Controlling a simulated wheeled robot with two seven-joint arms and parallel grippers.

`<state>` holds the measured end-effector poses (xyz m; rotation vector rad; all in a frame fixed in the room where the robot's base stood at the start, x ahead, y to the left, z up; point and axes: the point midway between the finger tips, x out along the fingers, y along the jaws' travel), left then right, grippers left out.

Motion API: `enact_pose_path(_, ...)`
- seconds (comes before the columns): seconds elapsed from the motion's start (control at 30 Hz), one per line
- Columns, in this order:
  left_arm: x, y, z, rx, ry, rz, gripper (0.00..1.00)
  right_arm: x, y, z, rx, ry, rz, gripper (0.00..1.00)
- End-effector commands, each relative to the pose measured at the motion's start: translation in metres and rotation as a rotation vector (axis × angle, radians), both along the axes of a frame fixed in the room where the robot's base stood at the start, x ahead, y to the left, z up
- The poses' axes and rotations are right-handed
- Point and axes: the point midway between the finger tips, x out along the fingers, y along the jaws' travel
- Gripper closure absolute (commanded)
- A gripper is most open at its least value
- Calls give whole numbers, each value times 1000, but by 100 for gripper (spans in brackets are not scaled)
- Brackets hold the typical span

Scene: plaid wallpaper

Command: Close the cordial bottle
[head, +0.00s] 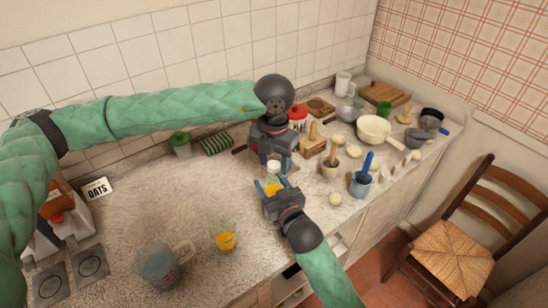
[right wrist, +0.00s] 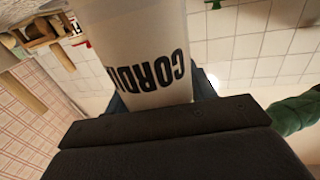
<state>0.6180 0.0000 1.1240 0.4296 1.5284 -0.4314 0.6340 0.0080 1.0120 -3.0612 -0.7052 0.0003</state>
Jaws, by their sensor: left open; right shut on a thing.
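The cordial bottle (head: 273,170) stands near the counter's front, with a whitish upper part and orange below. It also fills the top of the right wrist view (right wrist: 148,50), its dark "CORDI" lettering upside down. My right gripper (head: 272,185) is shut on the bottle, with a blue-tipped finger on each side. My left gripper (head: 274,160) is open and points down right above the bottle's top, its fingers close around the upper end. Whether a lid sits on the bottle is hidden by my left gripper.
A glass of orange drink (head: 225,240) and a clear measuring jug (head: 164,264) stand at the front left. The counter's middle left is clear.

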Motion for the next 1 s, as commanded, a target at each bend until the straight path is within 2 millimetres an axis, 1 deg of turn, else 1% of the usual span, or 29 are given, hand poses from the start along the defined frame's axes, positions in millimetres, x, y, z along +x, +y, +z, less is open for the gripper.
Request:
enact_pose_path(0.07,0,0,0,0,0,0,52,0,0,0,0,1,0,100)
enact_pose_path(0.17,0,0,0,0,0,0,70,0,0,0,0,1,0,100)
enact_pose_path(0.2,0,0,0,0,0,0,78,0,0,0,0,0,0,100)
enact_pose_path(0.27,0,0,0,0,0,0,90,0,0,0,0,0,0,100)
enact_pose_path(0.3,0,0,0,0,0,0,97,0,0,0,0,0,0,100)
enact_pose_path(0.33,0,0,0,0,0,0,99,0,0,0,0,0,0,100)
enact_pose_path(0.53,0,0,0,1,-1,-17,99,0,0,0,0,1,0,100)
enact_pose_path(0.63,0,0,0,1,-1,-91,99,0,0,0,0,1,0,100)
enact_pose_path(1.0,0,0,0,0,-1,-603,99,0,0,0,0,0,0,100)
